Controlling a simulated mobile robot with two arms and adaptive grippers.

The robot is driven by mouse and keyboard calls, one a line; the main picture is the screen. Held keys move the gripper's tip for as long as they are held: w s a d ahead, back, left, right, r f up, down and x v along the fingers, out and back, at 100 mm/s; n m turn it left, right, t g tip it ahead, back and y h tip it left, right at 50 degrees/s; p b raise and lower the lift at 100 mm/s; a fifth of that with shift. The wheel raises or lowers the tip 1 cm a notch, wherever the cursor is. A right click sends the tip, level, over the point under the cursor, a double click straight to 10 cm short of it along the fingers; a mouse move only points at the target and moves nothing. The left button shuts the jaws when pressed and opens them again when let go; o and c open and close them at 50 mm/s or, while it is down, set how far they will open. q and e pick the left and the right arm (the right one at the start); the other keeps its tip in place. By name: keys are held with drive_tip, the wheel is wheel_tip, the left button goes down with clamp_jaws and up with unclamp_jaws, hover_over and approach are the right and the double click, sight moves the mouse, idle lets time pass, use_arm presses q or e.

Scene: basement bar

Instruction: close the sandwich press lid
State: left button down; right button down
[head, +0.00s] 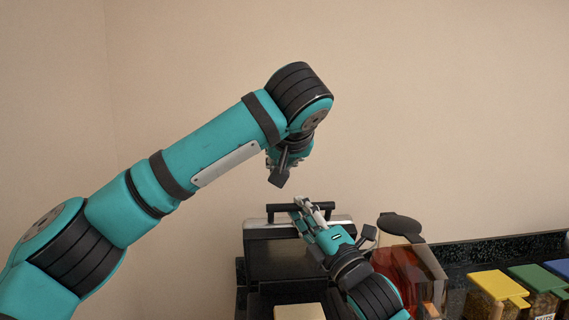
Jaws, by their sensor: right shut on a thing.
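The sandwich press (282,262) is at the lower middle. Its lid is raised, with a dark face towards me and a silvery top edge. A black bar handle (323,206) runs along the top of the lid. My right gripper (306,210) reaches in from the lower right and is shut on the handle near its middle. My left gripper (280,176) hangs above and a little left of the handle, apart from it. Its fingers are partly hidden by its own wrist, and their opening does not show clearly.
Right of the press stands a reddish see-through pitcher (400,268) with a dark lid, close to my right wrist. Containers with yellow (498,285), green (538,278) and blue lids line the right. A pale block (299,312) is at the bottom edge. Bare wall is behind.

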sight(285, 209)
drive_tip(key=shift+r, duration=0.1)
use_arm(q)
drive_tip(key=w+f, duration=0.1)
drive_tip(key=f, duration=0.2)
drive_tip(key=w+f, duration=0.1)
drive_tip(key=f, duration=0.1)
drive_tip(key=shift+w+a+f, duration=0.2)
drive_tip(key=shift+w+a, duration=0.05)
drive_tip(key=shift+w, duration=0.05)
drive_tip(key=shift+s+f, duration=0.25)
drive_tip(key=shift+s, duration=0.05)
drive_tip(key=shift+d, duration=0.1)
drive_tip(key=shift+s+f, duration=0.25)
drive_tip(key=shift+s, duration=0.05)
drive_tip(key=shift+s+d+f+t, duration=0.1)
drive_tip(key=shift+s+d+t, duration=0.2)
drive_tip(key=shift+s, duration=0.3)
use_arm(e)
drive_tip(key=shift+d, duration=0.15)
